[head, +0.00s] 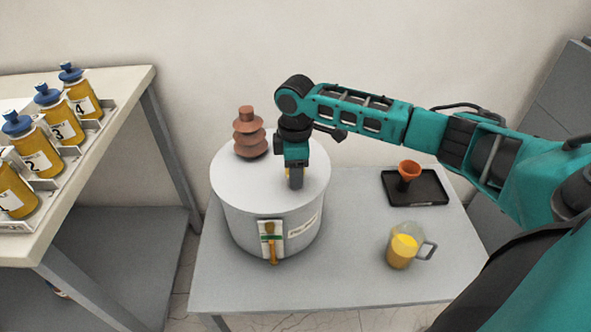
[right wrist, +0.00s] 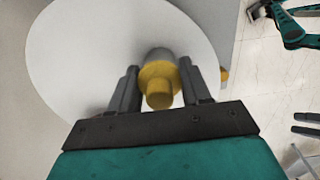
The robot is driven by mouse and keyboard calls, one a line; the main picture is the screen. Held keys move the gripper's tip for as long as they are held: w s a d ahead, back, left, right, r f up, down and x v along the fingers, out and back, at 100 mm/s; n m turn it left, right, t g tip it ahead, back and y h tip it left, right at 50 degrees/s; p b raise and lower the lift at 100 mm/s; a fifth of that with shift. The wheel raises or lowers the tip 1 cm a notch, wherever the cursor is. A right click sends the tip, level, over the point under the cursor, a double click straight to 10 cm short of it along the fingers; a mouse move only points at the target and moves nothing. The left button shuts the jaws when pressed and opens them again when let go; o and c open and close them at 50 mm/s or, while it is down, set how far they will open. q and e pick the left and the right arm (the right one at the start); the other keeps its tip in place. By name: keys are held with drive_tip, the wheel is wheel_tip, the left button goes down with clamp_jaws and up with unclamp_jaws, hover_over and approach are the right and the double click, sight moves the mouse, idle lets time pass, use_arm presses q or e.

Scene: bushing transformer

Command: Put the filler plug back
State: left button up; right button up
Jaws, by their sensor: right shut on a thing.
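The transformer tank (head: 240,195) is a round light-grey drum with a flat lid, standing on the table. My right gripper (head: 296,182) points down over the right part of the lid. In the right wrist view its fingers (right wrist: 160,88) are shut on the yellow filler plug (right wrist: 159,92), which has a wide flange and a narrower knob. A short grey cylinder (right wrist: 160,54) on the lid shows right behind the plug; I cannot tell whether the plug is seated in it. My left gripper is not in the head view; dark prongs at the right wrist view's edge cannot be identified surely.
A brown ribbed bushing (head: 249,135) rises from the lid left of my gripper. A glass jug (head: 404,248) of yellow liquid and a black tray (head: 430,197) with an orange funnel (head: 409,171) stand at right. Numbered bottles (head: 60,130) fill a rack at left.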

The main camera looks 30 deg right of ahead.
drive_tip(key=o, duration=1)
drive_tip(key=shift+f, duration=0.1)
drive_tip(key=shift+o, duration=0.2)
